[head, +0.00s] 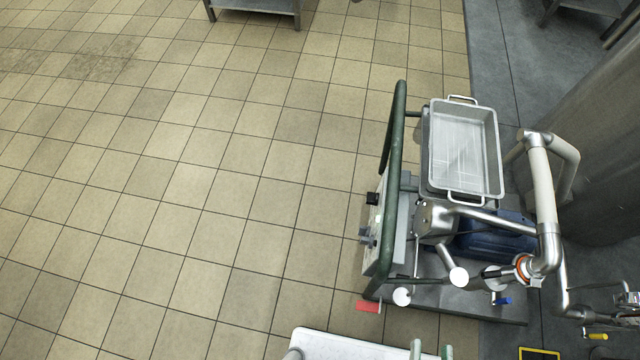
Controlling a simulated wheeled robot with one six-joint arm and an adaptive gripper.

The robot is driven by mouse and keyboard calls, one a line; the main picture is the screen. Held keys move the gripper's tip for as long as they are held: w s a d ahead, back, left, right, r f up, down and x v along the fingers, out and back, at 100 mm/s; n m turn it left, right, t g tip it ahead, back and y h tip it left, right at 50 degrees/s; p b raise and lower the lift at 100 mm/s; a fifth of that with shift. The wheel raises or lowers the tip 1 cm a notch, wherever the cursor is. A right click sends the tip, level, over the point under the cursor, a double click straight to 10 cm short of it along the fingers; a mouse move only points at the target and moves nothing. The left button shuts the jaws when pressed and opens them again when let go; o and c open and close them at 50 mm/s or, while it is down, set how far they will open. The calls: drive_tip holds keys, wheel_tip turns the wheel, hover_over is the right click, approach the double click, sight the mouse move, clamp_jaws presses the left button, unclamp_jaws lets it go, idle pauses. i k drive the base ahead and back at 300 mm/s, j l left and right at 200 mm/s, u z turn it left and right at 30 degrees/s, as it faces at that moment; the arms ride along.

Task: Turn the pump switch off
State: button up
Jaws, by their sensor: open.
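The pump unit has a grey control box (381,245) on its left side, next to a green tubular frame (394,150). A small black switch-like part (372,198) sticks out of the box's left face. Darker grey fittings (367,237) stick out below it. The box's face is seen nearly edge-on, so I cannot tell which part is the pump switch or its position. The blue pump motor (490,238) lies right of the box. My gripper is not in view.
A metal tray (463,150) with handles sits on the pump unit. Pipes (541,190) run right towards a large steel vessel (600,140). A red handle (368,306) juts out low at the front left. The tiled floor (180,200) to the left is clear.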

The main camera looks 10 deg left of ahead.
sight(372, 198)
drive_tip(key=j, duration=1.9)
drive_tip(key=k, duration=0.05)
